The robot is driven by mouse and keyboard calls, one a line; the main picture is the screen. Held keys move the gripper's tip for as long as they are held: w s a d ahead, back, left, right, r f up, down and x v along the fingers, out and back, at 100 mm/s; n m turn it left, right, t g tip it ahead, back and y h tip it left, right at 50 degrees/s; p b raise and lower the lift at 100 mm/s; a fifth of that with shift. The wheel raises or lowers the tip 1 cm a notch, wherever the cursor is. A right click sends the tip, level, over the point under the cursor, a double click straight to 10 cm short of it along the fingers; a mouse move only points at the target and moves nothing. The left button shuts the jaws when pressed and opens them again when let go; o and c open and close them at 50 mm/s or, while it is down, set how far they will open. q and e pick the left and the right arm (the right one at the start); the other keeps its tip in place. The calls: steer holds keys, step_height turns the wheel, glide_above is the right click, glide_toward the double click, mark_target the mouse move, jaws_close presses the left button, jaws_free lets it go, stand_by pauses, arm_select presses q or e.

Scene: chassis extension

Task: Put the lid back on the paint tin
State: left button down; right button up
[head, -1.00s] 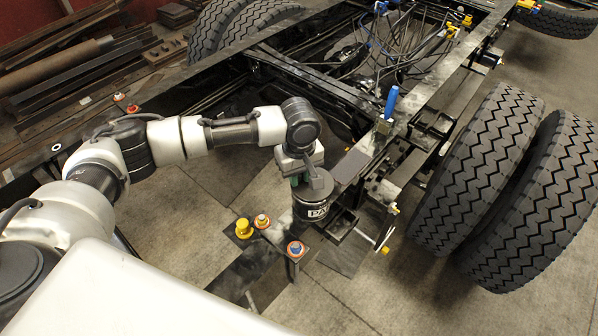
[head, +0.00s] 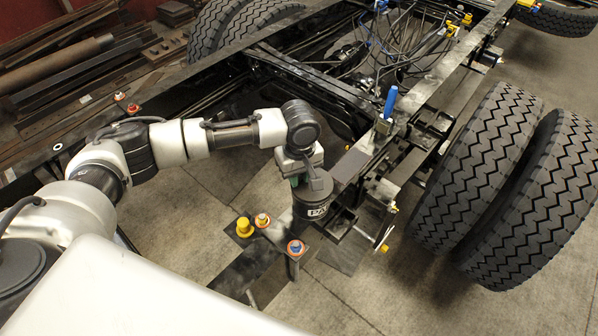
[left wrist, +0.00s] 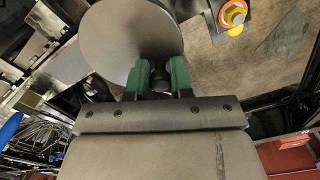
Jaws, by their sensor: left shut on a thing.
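The dark paint tin (head: 312,212) with a white-lettered label stands upright at the near end of the chassis frame in the head view. The grey round lid (left wrist: 125,35) fills the top middle of the left wrist view, with a dark knob (left wrist: 158,80) near its lower edge. My left gripper (left wrist: 158,78) has its green fingers shut on this knob. In the head view my left gripper (head: 296,180) is directly at the top of the tin. The tin is hidden beneath the lid in the wrist view; I cannot tell whether the lid is fully seated. My right gripper is not in view.
Large tyres (head: 535,190) stand at right.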

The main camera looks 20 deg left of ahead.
arm_select(q)
steer(key=shift+p, duration=0.6)
stand_by(0.7)
stand_by(0.4)
steer(key=shift+c, duration=2.2)
jaws_free()
steer(key=shift+r+p, duration=0.85)
steer(key=shift+r, duration=2.65)
jaws_close()
